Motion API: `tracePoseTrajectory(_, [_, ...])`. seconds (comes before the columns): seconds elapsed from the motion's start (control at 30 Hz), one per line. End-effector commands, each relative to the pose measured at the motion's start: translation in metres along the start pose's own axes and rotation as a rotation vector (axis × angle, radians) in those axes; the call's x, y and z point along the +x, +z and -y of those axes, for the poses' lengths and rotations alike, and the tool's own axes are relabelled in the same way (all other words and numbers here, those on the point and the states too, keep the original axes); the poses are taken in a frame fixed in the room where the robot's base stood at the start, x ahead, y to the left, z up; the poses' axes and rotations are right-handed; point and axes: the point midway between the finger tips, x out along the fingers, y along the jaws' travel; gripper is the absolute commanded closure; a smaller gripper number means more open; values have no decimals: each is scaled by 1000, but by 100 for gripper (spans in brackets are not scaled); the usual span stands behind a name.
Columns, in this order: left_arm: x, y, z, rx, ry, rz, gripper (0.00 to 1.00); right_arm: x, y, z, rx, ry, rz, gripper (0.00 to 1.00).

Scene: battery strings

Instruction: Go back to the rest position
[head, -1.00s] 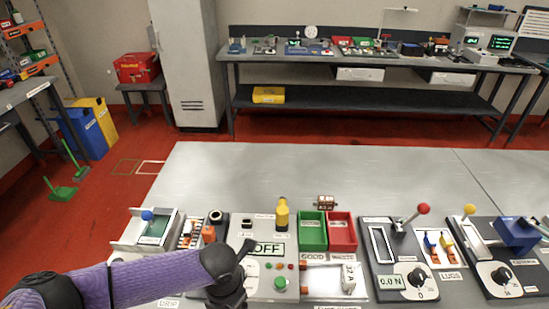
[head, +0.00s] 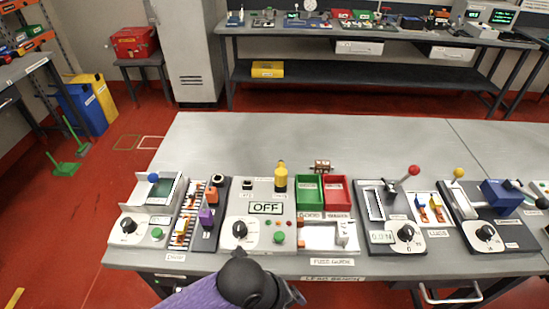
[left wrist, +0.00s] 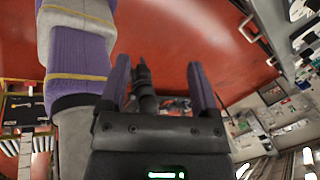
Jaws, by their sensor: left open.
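My left arm comes in at the bottom of the head view, its purple sleeve and black wrist joint low in front of the bench's front edge. The left gripper itself is out of the head view. In the left wrist view the left gripper (left wrist: 163,85) shows two fingers standing apart with nothing between them, the red floor behind. My right gripper is in neither view.
The grey bench (head: 330,140) carries a tester with an OFF display (head: 266,208), a green bin (head: 310,190), a red bin (head: 338,192) and lever fixtures (head: 400,235). The back of the bench is clear. Drawer handles (head: 450,297) stick out below its front edge.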

Motion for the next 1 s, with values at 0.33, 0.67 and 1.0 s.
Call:
tracePoseTrajectory(0.33, [-42,1,-32,-1268,-203,79,21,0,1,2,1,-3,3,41])
tracePoseTrajectory(0.67, [-86,6,-147,-2337,-337,375,21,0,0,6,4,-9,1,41])
tracePoseTrajectory(1.0, [36,23,-202,-2417,-270,432,21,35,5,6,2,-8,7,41])
